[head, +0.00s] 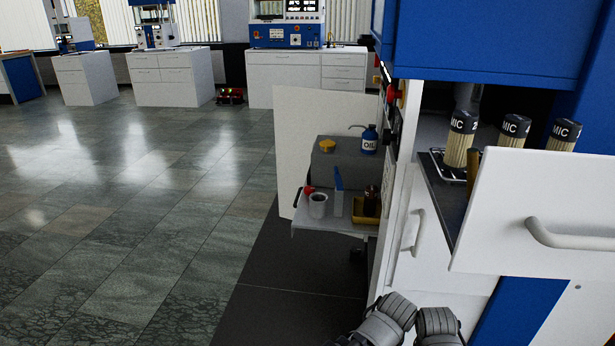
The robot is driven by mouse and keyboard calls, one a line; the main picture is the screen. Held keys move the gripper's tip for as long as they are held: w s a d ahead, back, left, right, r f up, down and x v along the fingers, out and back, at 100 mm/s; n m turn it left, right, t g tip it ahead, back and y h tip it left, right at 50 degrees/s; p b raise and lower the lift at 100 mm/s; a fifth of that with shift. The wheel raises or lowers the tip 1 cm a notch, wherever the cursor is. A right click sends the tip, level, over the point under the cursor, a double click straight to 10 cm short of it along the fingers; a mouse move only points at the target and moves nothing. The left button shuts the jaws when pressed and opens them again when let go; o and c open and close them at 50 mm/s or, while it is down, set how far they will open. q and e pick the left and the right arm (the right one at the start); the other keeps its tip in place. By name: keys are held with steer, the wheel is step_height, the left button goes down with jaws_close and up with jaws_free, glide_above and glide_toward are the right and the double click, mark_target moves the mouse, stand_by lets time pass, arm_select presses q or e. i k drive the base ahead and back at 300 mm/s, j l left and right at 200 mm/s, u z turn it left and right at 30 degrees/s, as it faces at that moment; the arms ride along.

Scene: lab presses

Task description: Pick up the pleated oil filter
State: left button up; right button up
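Three upright cylinders with pleated cream sides and black caps marked "MIC" stand at the open white drawer on the right. The left pleated oil filter (460,142) stands on a wire rack (446,168). The middle filter (514,131) and the right filter (563,136) are partly hidden behind the drawer front. The numbers on the caps are cut off or too small to read surely. Grey links of my arms show at the bottom edge, below the drawer. Neither of my grippers shows, and no gripper touches a filter.
The drawer front (540,215) with its bar handle (580,236) juts out, under a blue machine housing (480,45). A cart (322,222) holds an oil bottle (370,140), a grey cup (318,205) and a yellow tray (362,216). The tiled floor (130,220) at left is clear.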

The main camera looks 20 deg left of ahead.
mark_target(564, 133)
steer(key=i+j, duration=0.15)
steer(key=j, duration=0.25)
steer(key=i+j, duration=0.15)
steer(key=j, duration=0.25)
steer(key=i+j, duration=0.15)
steer(key=j, duration=0.3)
steer(key=i+j, duration=0.15)
steer(key=j, duration=0.25)
steer(key=i+j, duration=0.15)
steer(key=j, duration=0.25)
steer(key=i+j, duration=0.1)
steer(key=j, duration=0.3)
